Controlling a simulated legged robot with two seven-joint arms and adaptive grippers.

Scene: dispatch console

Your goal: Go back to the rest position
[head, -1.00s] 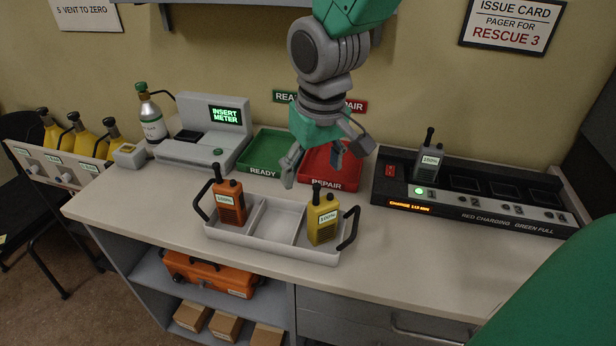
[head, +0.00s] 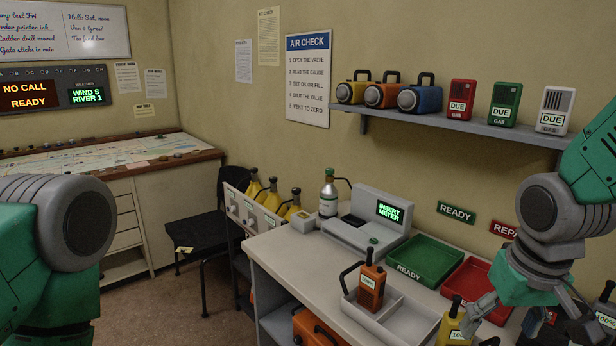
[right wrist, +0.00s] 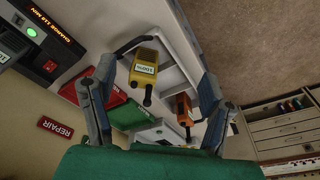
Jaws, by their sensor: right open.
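My right gripper (head: 525,315) hangs at the right of the head view, open and empty, its fingers spread. Its two fingers also show in the right wrist view (right wrist: 150,88), with nothing between them at the tips. A green and grey part of my left arm fills the left edge of the head view; the left gripper is out of view. The yellow radio (right wrist: 144,68) appears beyond the open fingers in the wrist view.
A green tray (head: 425,262) and a red tray (head: 465,285) lie behind the carrier. The meter station (head: 365,225) and a gas bottle (head: 328,195) stand left of them. A shelf (head: 460,130) holds several devices above. A charger (right wrist: 35,45) shows in the wrist view.

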